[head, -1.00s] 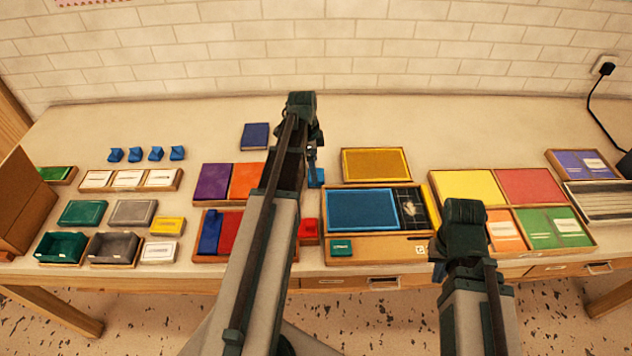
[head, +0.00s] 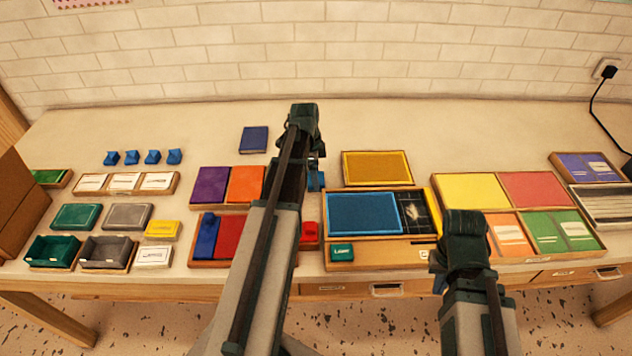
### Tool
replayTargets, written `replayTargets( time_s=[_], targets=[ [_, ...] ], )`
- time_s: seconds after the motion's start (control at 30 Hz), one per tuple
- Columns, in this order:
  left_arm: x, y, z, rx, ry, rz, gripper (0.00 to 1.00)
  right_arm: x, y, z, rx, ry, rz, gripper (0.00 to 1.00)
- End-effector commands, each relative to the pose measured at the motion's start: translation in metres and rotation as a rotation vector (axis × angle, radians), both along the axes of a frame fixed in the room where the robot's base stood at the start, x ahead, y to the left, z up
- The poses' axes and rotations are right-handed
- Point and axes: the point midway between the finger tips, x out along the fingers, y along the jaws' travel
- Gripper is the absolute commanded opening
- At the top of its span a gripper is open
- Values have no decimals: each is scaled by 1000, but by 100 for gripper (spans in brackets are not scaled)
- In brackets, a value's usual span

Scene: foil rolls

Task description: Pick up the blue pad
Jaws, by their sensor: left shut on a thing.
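My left gripper (head: 316,172) is at the middle of the table, behind the red block and left of the yellow panel. It is shut on a small blue thing (head: 316,182), mostly hidden by the gripper and arm; I cannot tell whether this is the blue pad. A large flat blue panel (head: 363,213) lies in a wooden tray to the right of it. A dark blue square (head: 254,139) lies flat at the back, left of the gripper. My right gripper (head: 438,264) hangs at the table's front edge; its fingers are too hidden to read.
Several small blue blocks (head: 132,157) stand in a row at the back left. Green and grey boxes (head: 106,249) are at the front left. Purple and orange panels (head: 211,185), a red block (head: 310,230) and a yellow panel (head: 375,168) surround my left arm. The table's back strip is mostly bare.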

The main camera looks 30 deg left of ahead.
Motion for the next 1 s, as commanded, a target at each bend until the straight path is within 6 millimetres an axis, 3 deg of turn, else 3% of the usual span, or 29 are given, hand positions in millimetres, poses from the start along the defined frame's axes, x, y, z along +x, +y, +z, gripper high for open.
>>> replayTargets(
  time_s=[0.27,0.47,1.0],
  targets=[
    [0,0,2,0,0,0,21,0,0,2,0,0,0,0],
    [0,0,15,0,0,0,21,0,0,15,0,0,0,0],
    [0,0,93,0,0,0,21,0,0,93,0,0,1,0]
  ],
)
